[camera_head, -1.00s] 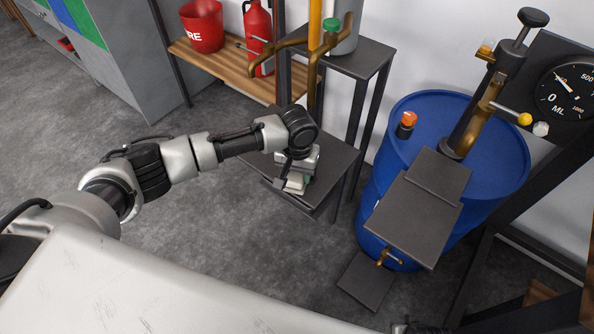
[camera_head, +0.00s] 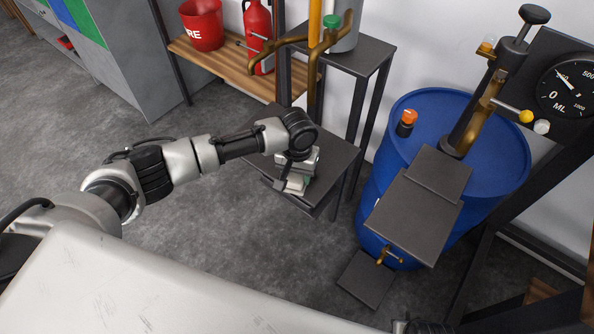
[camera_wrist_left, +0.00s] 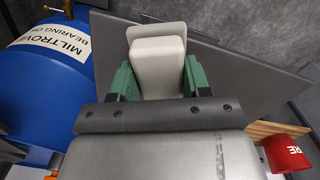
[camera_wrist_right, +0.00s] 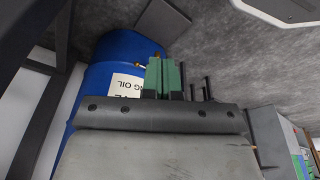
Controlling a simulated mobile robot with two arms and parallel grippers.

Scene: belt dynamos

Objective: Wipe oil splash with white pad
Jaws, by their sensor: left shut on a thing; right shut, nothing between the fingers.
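The white pad (camera_wrist_left: 158,68) sits between the green fingers of my left gripper (camera_wrist_left: 160,78) in the left wrist view. In the head view, the left gripper (camera_head: 293,183) is over the small dark side table (camera_head: 328,172), and the pad (camera_head: 297,187) shows as a pale patch under the wrist. I cannot tell whether the pad touches the tabletop. My right gripper (camera_wrist_right: 163,78) is shut and empty, pointing toward the blue drum (camera_wrist_right: 108,72) in the right wrist view. No oil splash can be made out; the gripper and pad may cover it.
A blue drum (camera_head: 400,245) with a pump and dark plates stands right of the side table. A taller dark stand (camera_head: 362,55) with brass pipes is behind it. A wooden shelf (camera_head: 225,68) holds a red bucket (camera_head: 202,25) and red extinguisher (camera_head: 258,35). Grey floor is open at left.

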